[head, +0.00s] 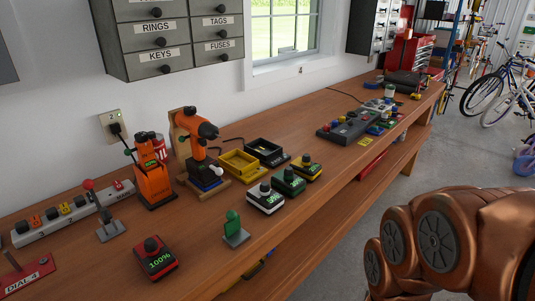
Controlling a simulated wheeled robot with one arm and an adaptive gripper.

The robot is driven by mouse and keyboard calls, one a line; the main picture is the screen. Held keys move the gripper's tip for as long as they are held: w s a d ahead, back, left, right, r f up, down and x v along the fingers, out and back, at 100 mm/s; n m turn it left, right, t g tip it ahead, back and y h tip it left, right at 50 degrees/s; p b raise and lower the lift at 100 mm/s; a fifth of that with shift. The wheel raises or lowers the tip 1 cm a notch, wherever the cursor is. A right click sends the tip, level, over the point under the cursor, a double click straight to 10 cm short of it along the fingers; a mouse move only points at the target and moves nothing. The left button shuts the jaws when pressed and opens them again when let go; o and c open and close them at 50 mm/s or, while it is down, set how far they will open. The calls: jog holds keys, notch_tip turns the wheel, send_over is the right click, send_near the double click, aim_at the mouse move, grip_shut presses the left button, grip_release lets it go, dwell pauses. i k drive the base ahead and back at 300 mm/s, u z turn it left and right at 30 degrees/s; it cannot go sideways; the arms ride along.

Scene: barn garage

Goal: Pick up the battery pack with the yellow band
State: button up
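The battery pack with the yellow band (307,168) sits upright on the wooden workbench (330,141). It is dark with a yellow band and a black knob on top. It is at the far end of a short row of packs, beside a green-banded pack (288,182) and a white-banded pack (265,199). Green lettering shows on their fronts. My copper-coloured arm (440,245) is at the lower right, off the bench's front edge and apart from the packs. My gripper is not in view.
A yellow tray (239,166) and a black tray (267,153) stand behind the packs. An orange drill (197,137) and a red pack (155,258) are to the left.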

aim_at(303, 166)
jog(key=k, duration=0.55)
jog(key=u, duration=0.6)
jog(key=i, duration=1.3)
jog(key=u, duration=0.3)
